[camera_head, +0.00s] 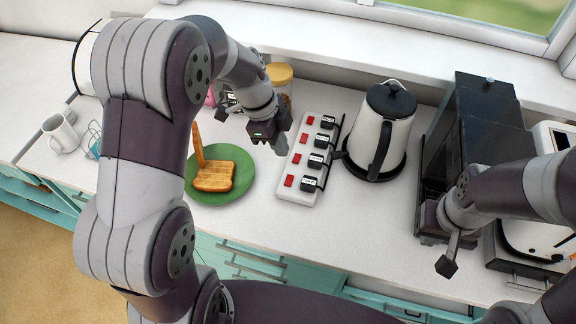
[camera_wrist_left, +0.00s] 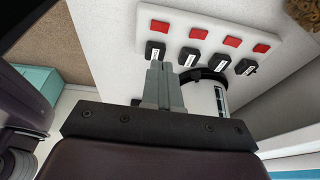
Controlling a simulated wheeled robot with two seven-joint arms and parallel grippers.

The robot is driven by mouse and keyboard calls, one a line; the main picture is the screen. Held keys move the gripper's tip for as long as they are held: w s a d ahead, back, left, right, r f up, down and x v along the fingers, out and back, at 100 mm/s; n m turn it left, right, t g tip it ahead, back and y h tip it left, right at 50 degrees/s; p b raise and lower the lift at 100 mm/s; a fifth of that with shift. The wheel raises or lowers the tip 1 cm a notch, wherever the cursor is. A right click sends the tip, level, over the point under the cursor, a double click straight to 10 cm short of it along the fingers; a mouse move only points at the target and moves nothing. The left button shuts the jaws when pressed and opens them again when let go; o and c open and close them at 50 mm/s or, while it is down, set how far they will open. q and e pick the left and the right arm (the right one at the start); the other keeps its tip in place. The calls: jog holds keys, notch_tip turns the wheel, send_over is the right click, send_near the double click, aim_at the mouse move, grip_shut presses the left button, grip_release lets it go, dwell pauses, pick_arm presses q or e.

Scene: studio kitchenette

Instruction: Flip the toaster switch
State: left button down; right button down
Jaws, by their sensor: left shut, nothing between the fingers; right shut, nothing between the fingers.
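A white power strip (camera_head: 284,198) lies on the counter, with a row of red switches and labelled black plugs. The labels are too small to read surely, so I cannot tell which switch is the toaster's. In the left wrist view the strip (camera_wrist_left: 180,14) runs across the top, with its front red switch (camera_wrist_left: 160,26) and front plug (camera_wrist_left: 155,50). My left gripper (camera_head: 281,147) is shut and empty, beside the strip's left edge in the head view. Its fingertips (camera_wrist_left: 163,64) appear just below the plugs in the wrist view. My right gripper (camera_head: 447,264) is shut and empty, low at the right.
A green plate (camera_head: 238,188) with bread stands left of the strip. A white kettle (camera_head: 374,142) on a black base stands right of it, with black cables between. A jar (camera_head: 279,76) is behind. A dark appliance (camera_head: 485,120) stands at right. The front counter is clear.

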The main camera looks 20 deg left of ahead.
pick_arm(q)
jog(key=p, duration=0.2)
send_near(292, 178)
jog(key=x, duration=0.5)
jog(key=shift+d+f, duration=0.15)
jog(key=shift+d, duration=0.05)
jog(key=shift+f, duration=0.35)
